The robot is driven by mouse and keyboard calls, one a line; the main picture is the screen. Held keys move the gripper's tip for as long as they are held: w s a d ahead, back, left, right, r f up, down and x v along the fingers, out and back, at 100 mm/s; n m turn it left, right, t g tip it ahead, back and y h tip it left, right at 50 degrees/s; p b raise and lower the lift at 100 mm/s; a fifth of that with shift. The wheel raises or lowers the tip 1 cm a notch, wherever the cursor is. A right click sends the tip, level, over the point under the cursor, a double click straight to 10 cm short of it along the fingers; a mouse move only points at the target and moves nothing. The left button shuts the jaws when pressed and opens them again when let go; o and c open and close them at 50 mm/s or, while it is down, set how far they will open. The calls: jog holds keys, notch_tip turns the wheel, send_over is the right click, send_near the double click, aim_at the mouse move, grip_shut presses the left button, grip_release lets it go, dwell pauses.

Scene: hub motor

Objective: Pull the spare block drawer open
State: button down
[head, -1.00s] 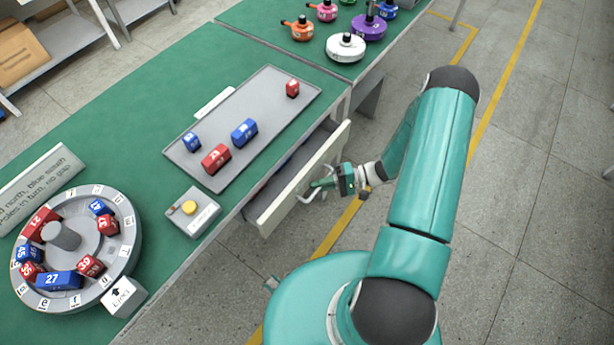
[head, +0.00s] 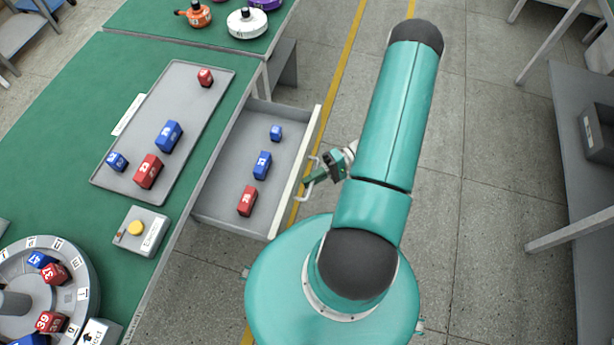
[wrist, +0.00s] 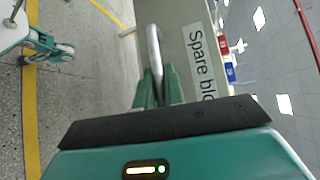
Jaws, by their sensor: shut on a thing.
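The spare block drawer (head: 212,208) stands pulled out from under the green table in the head view, its grey inside in plain sight. It holds a small blue block (head: 276,133), a blue block (head: 262,165) and a red block (head: 247,200). My gripper (head: 312,182) is at the outer side of the drawer's pale front. In the wrist view the front carries a label (wrist: 202,62) reading "Spare blo", the rest cut off. The metal bar handle (wrist: 155,50) runs down between the jaws of my gripper (wrist: 158,88), which are shut on it.
A grey tray (head: 112,180) with red and blue blocks lies on the green table (head: 60,150). A box with a yellow button (head: 142,232) and a round numbered fixture (head: 75,285) stand nearby. A grey bench (head: 570,130) is at the right. Floor between is open.

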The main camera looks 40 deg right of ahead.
jog(key=shift+w+d, duration=0.1)
jog(key=c, duration=1.8)
grip_release()
jog(key=shift+o, duration=0.2)
jog(key=s+d+r, duration=0.2)
jog(key=d, duration=1.1)
jog(key=shift+d, duration=0.25)
